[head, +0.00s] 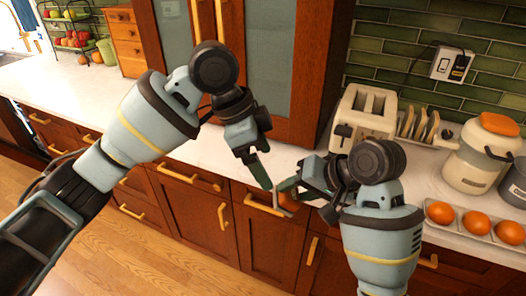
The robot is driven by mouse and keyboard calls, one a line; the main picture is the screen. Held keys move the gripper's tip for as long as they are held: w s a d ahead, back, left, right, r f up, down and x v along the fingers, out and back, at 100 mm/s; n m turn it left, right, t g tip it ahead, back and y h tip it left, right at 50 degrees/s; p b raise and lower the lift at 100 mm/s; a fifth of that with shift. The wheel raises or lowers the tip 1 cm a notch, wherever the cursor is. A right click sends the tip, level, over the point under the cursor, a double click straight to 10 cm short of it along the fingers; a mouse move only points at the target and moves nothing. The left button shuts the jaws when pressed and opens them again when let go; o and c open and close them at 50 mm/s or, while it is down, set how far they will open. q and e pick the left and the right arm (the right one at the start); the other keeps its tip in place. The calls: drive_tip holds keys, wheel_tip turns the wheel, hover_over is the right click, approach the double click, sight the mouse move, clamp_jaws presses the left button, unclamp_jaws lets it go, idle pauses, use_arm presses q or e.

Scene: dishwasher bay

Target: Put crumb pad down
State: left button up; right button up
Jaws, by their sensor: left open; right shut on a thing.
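My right gripper (291,190) is in front of the counter's front edge, over the cabinet fronts. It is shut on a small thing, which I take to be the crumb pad. My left gripper (262,172) is open, a little higher and to the left of the right one. Its fingers point down near the counter edge, close to the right gripper. I cannot tell whether the two touch.
A cream toaster (362,116) stands on the white counter (285,158), with a toast rack (419,126) beside it. A lidded canister (482,158) and a tray of oranges (475,222) are at the right. A tall wooden cabinet (316,70) stands behind the grippers. The counter at left is mostly clear.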

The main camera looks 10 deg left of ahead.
sight(285, 193)
use_arm(q)
drive_tip(key=shift+w+r, duration=0.15)
drive_tip(key=shift+r, duration=0.35)
drive_tip(key=shift+d+f, duration=0.1)
drive_tip(key=x, duration=1.2)
drive_tip(key=shift+w, duration=0.1)
drive_tip(key=c, duration=0.9)
drive_tip(key=shift+c, duration=1.2)
use_arm(e)
drive_tip(key=o, duration=1.1)
drive_tip(key=shift+a, duration=0.1)
drive_tip(key=shift+a+r, duration=0.1)
